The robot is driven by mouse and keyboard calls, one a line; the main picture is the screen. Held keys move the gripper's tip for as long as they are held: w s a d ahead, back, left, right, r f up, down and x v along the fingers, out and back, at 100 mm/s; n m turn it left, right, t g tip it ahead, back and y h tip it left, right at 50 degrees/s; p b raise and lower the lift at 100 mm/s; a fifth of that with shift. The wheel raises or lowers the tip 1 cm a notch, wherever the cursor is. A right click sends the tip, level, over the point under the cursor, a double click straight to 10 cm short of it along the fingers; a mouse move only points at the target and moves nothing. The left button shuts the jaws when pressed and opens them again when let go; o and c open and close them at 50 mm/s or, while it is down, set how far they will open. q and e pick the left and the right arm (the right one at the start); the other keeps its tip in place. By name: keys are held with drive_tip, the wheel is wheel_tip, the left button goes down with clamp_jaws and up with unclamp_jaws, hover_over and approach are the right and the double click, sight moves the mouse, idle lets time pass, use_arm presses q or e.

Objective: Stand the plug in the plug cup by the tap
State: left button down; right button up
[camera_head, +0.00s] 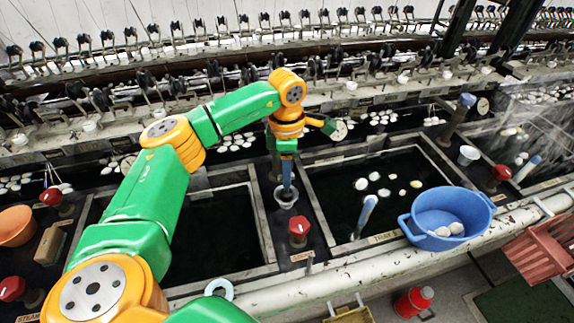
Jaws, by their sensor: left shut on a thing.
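My left gripper (287,158) reaches down between two dark basins and is shut on the plug (287,175), a pale blue upright tube. The plug's lower end is at the mouth of the plug cup (286,198), a small light grey cup on the ledge between the basins. I cannot tell whether the plug's end rests on the cup's bottom. The red-knobbed tap (298,229) stands just in front of the cup. My right gripper is not in view.
Another pale blue tube (366,213) stands tilted in the right basin, where several white cocoons (374,176) float. A blue tub (446,243) with cocoons sits on the front edge. A red bottle (414,302) stands below. Another white cup (467,155) is further right.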

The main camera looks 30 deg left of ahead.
use_arm(q)
drive_tip(key=shift+f, duration=0.25)
drive_tip(key=c, duration=0.5)
unclamp_jaws()
drive_tip(key=shift+r, duration=0.2)
wheel_tip(320, 180, up, 7)
drive_tip(key=shift+w+f+b, duration=0.1)
drive_tip(key=shift+b, duration=0.65)
wheel_tip(320, 180, up, 6)
drive_tip(key=shift+f+p, duration=0.25)
drive_tip(key=shift+p, duration=0.45)
